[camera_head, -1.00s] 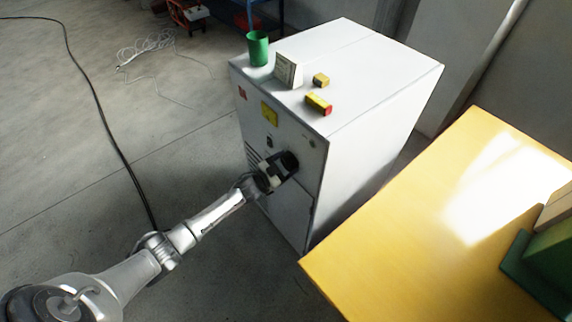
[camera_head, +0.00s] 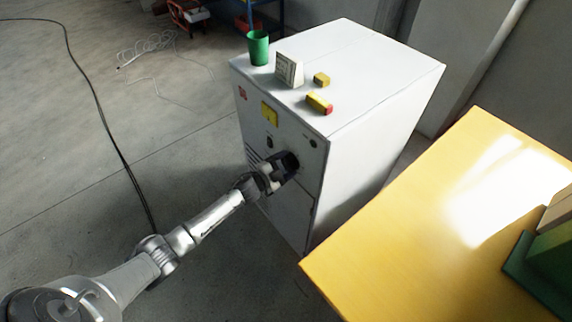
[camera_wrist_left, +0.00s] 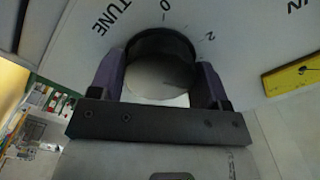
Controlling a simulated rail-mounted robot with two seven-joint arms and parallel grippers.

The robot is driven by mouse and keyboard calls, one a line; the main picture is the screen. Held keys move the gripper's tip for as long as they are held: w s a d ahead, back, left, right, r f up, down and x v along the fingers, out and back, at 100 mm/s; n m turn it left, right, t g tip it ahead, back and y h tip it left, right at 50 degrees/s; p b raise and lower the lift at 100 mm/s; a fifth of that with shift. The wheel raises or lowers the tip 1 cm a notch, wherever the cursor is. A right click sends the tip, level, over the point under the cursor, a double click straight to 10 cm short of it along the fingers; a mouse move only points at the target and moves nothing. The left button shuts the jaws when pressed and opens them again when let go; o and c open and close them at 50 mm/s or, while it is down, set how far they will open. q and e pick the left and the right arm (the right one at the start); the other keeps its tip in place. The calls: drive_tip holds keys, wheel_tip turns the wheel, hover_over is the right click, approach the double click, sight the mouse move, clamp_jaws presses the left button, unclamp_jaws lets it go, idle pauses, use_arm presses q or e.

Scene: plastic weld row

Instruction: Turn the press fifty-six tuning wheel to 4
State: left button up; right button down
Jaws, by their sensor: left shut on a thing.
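The tuning wheel (camera_head: 291,160) is a dark round knob on the front of the white press cabinet (camera_head: 390,75). My left gripper (camera_head: 281,167) is at it, with one finger on each side. In the left wrist view the wheel (camera_wrist_left: 162,45) has a dark rim and a grey face, and the left gripper (camera_wrist_left: 158,80) is shut on it. The panel around it shows "TUNE", a 0 and a 2. The other scale marks are hidden or out of view. My right gripper is not in view.
On the cabinet top stand a green cup (camera_head: 258,48), a small card (camera_head: 289,69), a yellow block (camera_head: 321,79) and a yellow-and-red piece (camera_head: 319,103). A yellow table (camera_head: 400,245) is close at the right. A black cable (camera_head: 108,140) lies on the floor at the left.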

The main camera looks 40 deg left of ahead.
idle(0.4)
use_arm(q)
drive_tip(key=o, duration=0.9)
drive_tip(key=s+a+p, duration=0.1)
drive_tip(key=s+a, duration=0.1)
drive_tip(key=s, duration=1.1)
drive_tip(key=shift+s+a, duration=0.3)
drive_tip(key=shift+a, duration=0.1)
